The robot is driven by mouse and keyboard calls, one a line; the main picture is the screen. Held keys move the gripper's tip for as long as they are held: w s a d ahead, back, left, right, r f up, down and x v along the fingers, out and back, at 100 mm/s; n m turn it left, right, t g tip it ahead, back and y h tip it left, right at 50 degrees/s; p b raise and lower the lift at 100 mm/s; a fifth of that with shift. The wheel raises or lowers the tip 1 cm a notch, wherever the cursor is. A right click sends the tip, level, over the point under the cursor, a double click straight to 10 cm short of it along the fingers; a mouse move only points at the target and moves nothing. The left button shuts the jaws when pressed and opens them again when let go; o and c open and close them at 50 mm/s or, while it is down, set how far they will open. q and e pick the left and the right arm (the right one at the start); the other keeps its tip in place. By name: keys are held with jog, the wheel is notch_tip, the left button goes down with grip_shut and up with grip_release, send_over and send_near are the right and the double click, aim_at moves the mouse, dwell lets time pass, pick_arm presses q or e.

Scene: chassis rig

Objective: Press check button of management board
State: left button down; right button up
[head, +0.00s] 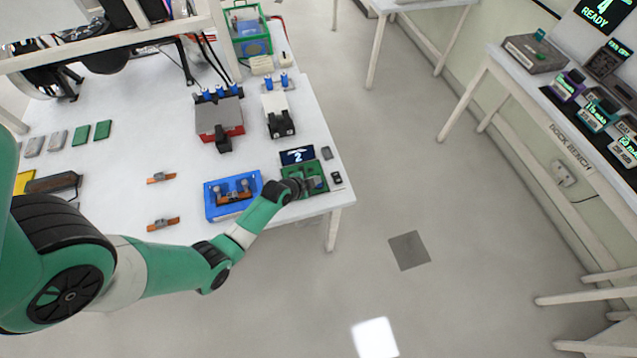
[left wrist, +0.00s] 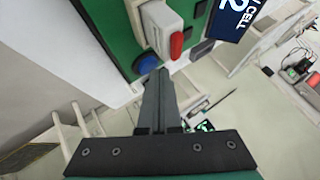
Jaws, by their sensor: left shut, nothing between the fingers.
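The management board, a green board (head: 316,171), lies at the table's front right corner, below a small dark display (head: 297,156) that reads 2. In the left wrist view the green board (left wrist: 120,22) carries a round blue button (left wrist: 147,63), a red part (left wrist: 176,45) and a white block. The display there (left wrist: 232,18) shows a 2 and the word CELL. My left gripper (left wrist: 161,76) is shut and empty, its tips just beside the blue button. I cannot tell whether they touch it. In the head view my left gripper (head: 306,184) covers part of the board. My right gripper is not in view.
A blue tray (head: 215,210) with orange parts sits left of the board, close to my left wrist. Two orange-and-grey parts (head: 162,224) lie farther left. A grey-and-red device (head: 220,118) and a white-and-black one (head: 278,118) stand behind. The floor (head: 450,290) right of the table is clear.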

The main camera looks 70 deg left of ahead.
pick_arm(q)
jog(key=shift+f, duration=0.35)
dwell(0.5)
jog(key=shift+r+p, duration=0.55)
jog(key=shift+r, duration=0.3)
notch_tip(320, 180, up, 5)
jog(key=p, duration=0.5)
jog(key=shift+r, duration=0.1)
dwell(0.4)
